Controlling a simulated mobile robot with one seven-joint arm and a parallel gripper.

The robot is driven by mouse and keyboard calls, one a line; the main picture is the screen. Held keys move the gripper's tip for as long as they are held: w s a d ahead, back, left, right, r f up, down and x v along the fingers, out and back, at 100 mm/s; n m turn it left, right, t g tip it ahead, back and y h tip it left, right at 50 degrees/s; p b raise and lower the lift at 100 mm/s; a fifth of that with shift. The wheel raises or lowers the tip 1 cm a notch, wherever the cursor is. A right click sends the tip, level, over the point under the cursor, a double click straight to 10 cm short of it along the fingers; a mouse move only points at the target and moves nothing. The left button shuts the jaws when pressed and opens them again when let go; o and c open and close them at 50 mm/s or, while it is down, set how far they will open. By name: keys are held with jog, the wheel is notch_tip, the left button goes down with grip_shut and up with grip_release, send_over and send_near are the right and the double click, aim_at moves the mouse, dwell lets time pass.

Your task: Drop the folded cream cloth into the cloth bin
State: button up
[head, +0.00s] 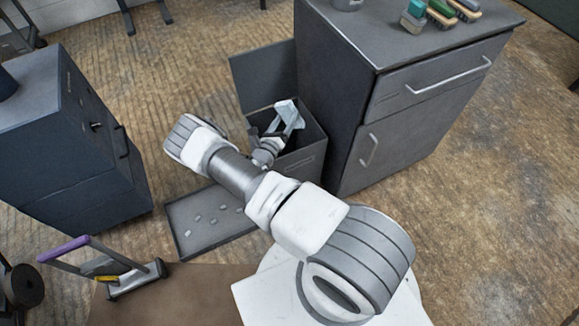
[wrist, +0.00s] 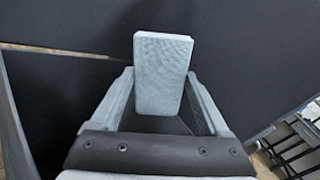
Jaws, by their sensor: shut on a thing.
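The folded cream cloth shows as a pale block (head: 289,113) at my gripper's tip in the head view. In the wrist view the cloth (wrist: 163,75) stands upright between the two fingers. My gripper (head: 283,122) is shut on it. The cloth bin is a dark grey open box (head: 303,165) with its lid (head: 262,75) raised behind it. My gripper and the cloth are over or within the bin's mouth; the exact height is hard to tell. Dark surfaces surround the cloth in the wrist view. The bin's floor is hidden.
A dark cabinet (head: 420,110) stands close to the right of the bin, with several brushes (head: 440,14) on top. A shallow tray (head: 212,236) with small pieces lies in front of the bin. Another dark cabinet (head: 75,150) stands left. A purple-handled tool (head: 105,265) is at lower left.

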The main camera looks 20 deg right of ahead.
jog(key=shift+f, duration=0.45)
jog(key=o, duration=1.1)
jog(key=shift+c, duration=0.2)
jog(key=shift+a, duration=0.1)
jog(key=p+v, duration=0.2)
jog(key=v, duration=1.5)
jog(key=shift+s, duration=0.25)
jog(key=shift+r, duration=0.1)
